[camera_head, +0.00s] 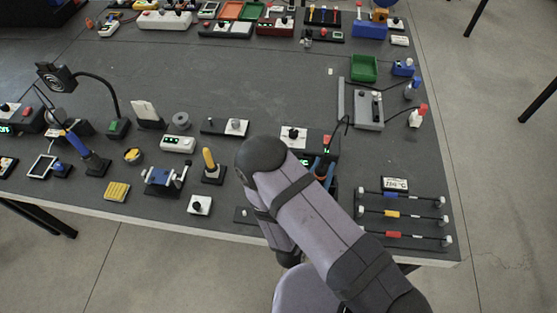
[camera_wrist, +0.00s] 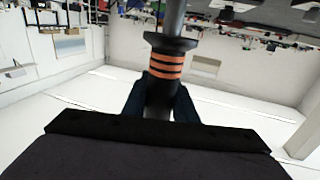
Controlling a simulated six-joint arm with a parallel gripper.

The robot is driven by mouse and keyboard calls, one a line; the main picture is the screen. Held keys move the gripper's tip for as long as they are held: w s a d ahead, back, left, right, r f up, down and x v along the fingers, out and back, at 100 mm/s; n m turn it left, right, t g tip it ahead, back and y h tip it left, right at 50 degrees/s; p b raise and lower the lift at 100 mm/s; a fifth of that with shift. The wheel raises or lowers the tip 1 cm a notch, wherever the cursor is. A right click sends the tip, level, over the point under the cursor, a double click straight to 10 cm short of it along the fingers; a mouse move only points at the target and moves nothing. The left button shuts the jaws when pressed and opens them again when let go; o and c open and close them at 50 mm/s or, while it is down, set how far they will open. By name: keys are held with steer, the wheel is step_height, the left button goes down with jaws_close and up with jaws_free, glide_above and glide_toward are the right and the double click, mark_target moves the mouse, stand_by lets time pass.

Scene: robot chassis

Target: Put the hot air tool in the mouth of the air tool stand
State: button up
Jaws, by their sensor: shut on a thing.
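The hot air tool (camera_wrist: 166,66) has a dark handle with orange bands, a dark collar and a grey tube. In the wrist view it stands between the two dark blue fingers of my gripper (camera_wrist: 159,98), which is shut on it. The tube runs out of the top of that view. In the head view my arm covers most of the gripper; blue and orange parts (camera_head: 322,168) show just right of the arm. I cannot single out the air tool stand with certainty; a dark base (camera_head: 243,215) left of the arm is partly hidden.
A station with a white front panel (camera_head: 293,137) and green display stands behind my arm, with a black cable beside it. A yellow-handled tool in a holder (camera_head: 210,162) and a small white switch box (camera_head: 199,205) are left. Rods with coloured bands (camera_head: 405,214) lie right. The table's middle is clear.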

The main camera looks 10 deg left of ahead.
steer(key=s+d+r+m+g+h+p, duration=0.1)
steer(key=s+d+r+m+h, duration=0.1)
steer(key=d, duration=0.3)
steer(key=s+d+r+m+g+h+p, duration=0.1)
steer(key=d+r+h+p, duration=0.1)
steer(key=d, duration=0.3)
steer(key=w+a+r+m+g+h+b, duration=0.1)
steer(key=w+a+m+g+h+b, duration=0.1)
steer(key=w, duration=0.9)
steer(key=shift+a+r+m+g+h+b, duration=0.3)
steer(key=shift+a+m+h+b, duration=0.45)
steer(key=shift+h, duration=0.45)
steer(key=shift+a+f, duration=0.1)
steer(key=shift+a, duration=0.05)
